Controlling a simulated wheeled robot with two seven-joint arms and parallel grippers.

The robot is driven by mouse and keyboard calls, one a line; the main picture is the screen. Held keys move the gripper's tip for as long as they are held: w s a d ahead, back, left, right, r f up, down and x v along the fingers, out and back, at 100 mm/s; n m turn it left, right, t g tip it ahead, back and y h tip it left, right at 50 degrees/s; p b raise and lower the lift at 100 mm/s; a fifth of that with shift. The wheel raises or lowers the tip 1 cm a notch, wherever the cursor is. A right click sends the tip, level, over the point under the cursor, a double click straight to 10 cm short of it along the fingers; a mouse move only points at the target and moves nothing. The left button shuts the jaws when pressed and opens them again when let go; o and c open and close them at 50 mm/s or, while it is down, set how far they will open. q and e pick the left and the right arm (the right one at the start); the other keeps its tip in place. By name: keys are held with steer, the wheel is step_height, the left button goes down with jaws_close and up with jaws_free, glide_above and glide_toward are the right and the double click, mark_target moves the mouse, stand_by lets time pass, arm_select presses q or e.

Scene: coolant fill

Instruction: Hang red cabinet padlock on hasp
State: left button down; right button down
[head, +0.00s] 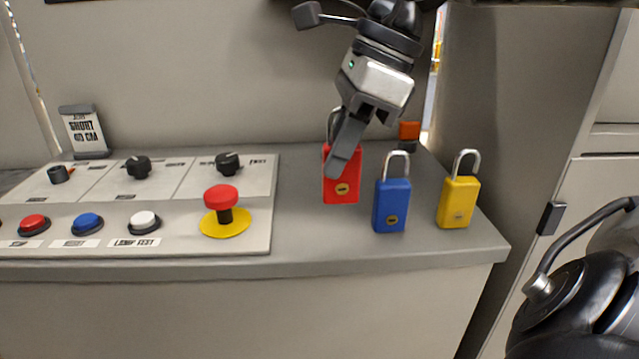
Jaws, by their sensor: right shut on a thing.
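The red padlock (341,192) is upright at the back of the counter, left of a blue padlock (391,206). Its shackle points up and is partly covered by my right gripper. My right gripper (345,150) comes down from above and is shut on the red padlock, with one finger across its front. I cannot tell whether the padlock's base touches the counter. My left gripper is out of view. I cannot make out a hasp for certain.
A yellow padlock (458,202) stands right of the blue one. A control panel with knobs, buttons and a red mushroom button (221,196) fills the counter's left. A small orange-and-black object (409,131) sits behind. The counter's front right strip (420,250) is clear.

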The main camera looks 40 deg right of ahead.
steer(key=shift+w+a+f, duration=0.15)
steer(key=shift+w+f, duration=0.5)
steer(key=shift+f, duration=0.15)
steer(key=shift+w+f, duration=0.2)
steer(key=shift+f, duration=0.1)
steer(key=x, duration=0.3)
steer(key=shift+d+f+b, duration=0.15)
steer(key=shift+d+b, duration=0.15)
steer(key=shift+b, duration=0.1)
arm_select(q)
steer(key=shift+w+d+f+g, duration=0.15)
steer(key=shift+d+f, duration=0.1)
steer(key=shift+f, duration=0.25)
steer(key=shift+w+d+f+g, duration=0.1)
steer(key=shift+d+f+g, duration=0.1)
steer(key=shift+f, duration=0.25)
arm_select(e)
steer(key=shift+f, duration=0.1)
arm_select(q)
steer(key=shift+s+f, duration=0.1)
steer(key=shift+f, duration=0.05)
arm_select(e)
steer(key=shift+s+f, duration=0.1)
